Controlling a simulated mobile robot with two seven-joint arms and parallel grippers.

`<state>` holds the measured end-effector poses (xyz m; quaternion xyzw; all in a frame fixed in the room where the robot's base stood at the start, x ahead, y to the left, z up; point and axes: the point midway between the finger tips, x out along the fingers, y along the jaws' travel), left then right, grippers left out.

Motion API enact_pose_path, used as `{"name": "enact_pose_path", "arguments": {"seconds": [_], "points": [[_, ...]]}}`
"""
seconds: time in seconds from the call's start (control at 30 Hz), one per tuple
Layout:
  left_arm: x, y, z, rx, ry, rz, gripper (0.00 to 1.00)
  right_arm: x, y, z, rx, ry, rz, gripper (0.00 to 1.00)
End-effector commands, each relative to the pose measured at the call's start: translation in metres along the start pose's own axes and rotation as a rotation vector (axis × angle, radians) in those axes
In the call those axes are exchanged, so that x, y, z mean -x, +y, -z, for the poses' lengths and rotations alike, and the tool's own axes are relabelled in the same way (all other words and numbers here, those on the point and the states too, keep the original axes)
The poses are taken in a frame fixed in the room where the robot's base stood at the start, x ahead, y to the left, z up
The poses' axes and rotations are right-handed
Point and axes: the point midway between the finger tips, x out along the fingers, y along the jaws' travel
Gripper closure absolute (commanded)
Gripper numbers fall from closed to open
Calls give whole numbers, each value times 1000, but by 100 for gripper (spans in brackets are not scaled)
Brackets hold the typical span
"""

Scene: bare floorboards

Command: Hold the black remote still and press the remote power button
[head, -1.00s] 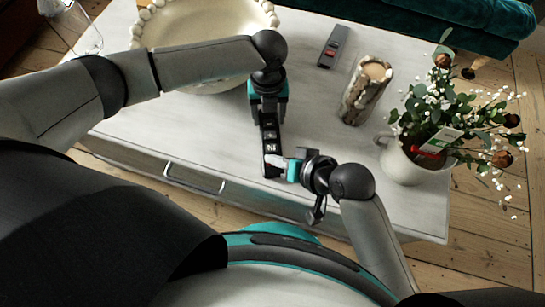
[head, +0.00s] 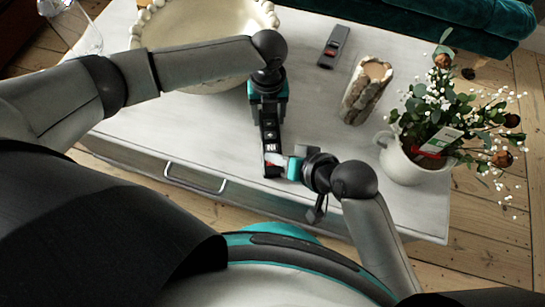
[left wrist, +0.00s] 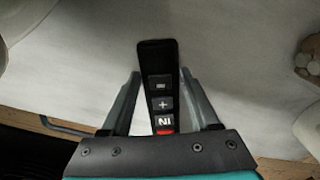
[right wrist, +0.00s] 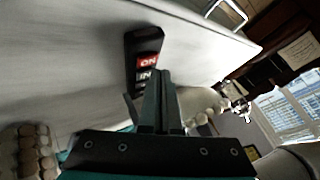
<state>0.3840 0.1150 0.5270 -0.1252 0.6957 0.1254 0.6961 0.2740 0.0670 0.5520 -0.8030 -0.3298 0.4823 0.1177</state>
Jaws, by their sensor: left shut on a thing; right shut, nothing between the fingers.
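The black remote (head: 269,135) carries several labelled buttons and a red one. My left gripper (head: 267,120) is shut on it from the far side; in the left wrist view the remote (left wrist: 160,82) stands between the two fingers, with the red button (left wrist: 165,132) close to the palm. My right gripper (head: 275,159) is shut and empty, its tips overlapping the remote's near part in the head view. In the right wrist view the shut fingers (right wrist: 161,75) are beside the remote (right wrist: 146,42) and hide part of it. I cannot tell whether they touch it.
A second dark remote (head: 333,46) lies farther back on the white table (head: 310,110). A beaded bowl (head: 200,35) is at the back left. A bark-covered candle (head: 366,92) and a white pot of flowers (head: 405,160) stand right. A drawer handle (head: 195,180) is in front.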

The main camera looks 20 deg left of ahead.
Motion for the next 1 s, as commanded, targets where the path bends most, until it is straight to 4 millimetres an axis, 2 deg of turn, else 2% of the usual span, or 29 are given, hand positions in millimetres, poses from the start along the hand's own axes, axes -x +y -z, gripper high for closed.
{"name": "enact_pose_path", "arguments": {"seconds": [0.37,0.8,1.0], "points": [[0,0,0,0,0,0,100,3,-2,2,1,2,1,100],[0,0,0,0,0,0,100,31,-23,24,3,4,2,100],[0,0,0,0,0,0,100,37,-27,27,0,1,0,100]]}}
